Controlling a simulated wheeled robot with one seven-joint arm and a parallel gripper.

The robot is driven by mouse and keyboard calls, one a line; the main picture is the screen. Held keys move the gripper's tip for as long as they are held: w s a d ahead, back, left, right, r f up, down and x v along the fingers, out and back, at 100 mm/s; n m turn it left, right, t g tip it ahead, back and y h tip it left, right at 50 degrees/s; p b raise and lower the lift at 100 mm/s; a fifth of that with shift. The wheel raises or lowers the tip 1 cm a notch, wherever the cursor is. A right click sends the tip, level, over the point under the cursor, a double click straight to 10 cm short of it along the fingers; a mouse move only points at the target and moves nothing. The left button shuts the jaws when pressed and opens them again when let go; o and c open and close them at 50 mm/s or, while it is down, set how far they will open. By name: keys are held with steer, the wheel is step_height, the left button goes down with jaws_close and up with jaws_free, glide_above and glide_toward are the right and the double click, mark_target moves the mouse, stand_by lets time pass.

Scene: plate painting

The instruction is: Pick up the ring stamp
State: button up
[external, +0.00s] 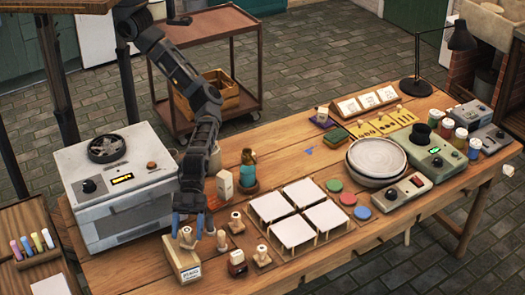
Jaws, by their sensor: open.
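Several small stamps with wooden handles stand at the table's near edge; I cannot tell which is the ring stamp. One wooden-handled stamp (187,240) stands on top of a light wooden box with a white label (184,268). My gripper (192,228) points down with its fingers apart, right above or around that stamp; I cannot tell if they touch it. Another stamp (221,241) stands just right of the gripper, and one more (236,224) stands behind it. A stamp on a small base (262,257) and a dark red one (237,263) stand nearer the front.
A grey machine (118,185) stands left of my arm. A bottle (248,168) and a white carton (224,186) stand behind the gripper. White square tiles on a rack (298,212) lie to the right, then coloured pads (348,199) and stacked plates (377,158).

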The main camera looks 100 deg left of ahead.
steer(key=shift+d, duration=0.1)
steer(key=shift+r, duration=0.1)
steer(key=c, duration=1.1)
